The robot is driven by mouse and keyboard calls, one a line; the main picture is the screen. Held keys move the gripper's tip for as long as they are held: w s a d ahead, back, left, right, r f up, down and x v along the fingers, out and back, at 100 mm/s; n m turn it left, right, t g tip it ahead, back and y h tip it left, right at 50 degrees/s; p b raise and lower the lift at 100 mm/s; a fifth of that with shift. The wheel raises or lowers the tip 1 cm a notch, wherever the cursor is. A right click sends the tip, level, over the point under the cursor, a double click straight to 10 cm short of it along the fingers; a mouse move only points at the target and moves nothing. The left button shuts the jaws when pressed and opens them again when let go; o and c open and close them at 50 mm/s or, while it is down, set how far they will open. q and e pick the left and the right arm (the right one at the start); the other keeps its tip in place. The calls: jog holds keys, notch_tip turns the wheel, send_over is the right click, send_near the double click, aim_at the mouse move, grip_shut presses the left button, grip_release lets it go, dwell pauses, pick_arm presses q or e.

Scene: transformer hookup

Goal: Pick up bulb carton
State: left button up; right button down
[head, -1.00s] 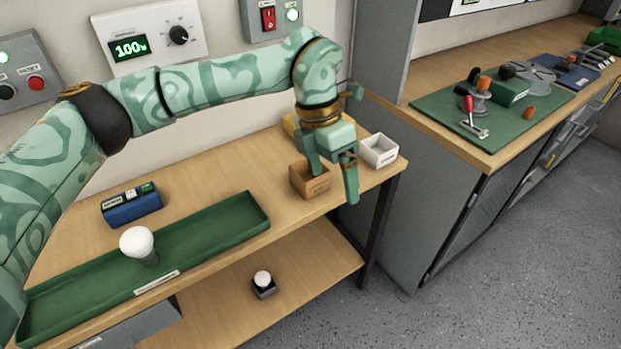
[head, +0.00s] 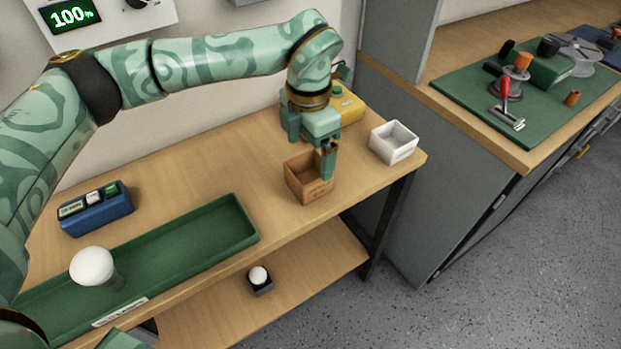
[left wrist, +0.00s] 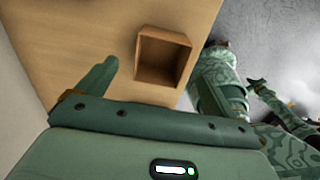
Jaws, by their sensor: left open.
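The bulb carton, a small open-topped brown box (head: 305,186), stands upright on the wooden bench near its front edge. It looks empty in the left wrist view (left wrist: 163,57). My left gripper (head: 311,157) is open and points down at the carton. In the head view one finger overlaps the carton's right side and the other is at its back left. I cannot tell whether a finger touches it. In the left wrist view the carton lies beyond the fingers, right of the left-hand finger.
A white open box (head: 394,143) stands to the right of the carton, and a yellow box (head: 349,106) behind it. A green tray (head: 190,240) with a white bulb (head: 92,266) and a blue device (head: 95,212) are to the left. A smaller bulb (head: 259,276) sits on the lower shelf.

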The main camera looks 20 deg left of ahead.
aim_at(309, 174)
pick_arm(q)
notch_tip(309, 174, down, 2)
jog(key=shift+f, duration=0.2)
notch_tip(309, 174, down, 5)
jog(key=b, duration=0.3)
jog(key=shift+s+r, duration=0.1)
jog(key=shift+r, duration=0.05)
jog(key=shift+c, duration=1)
jog(key=c, duration=0.8)
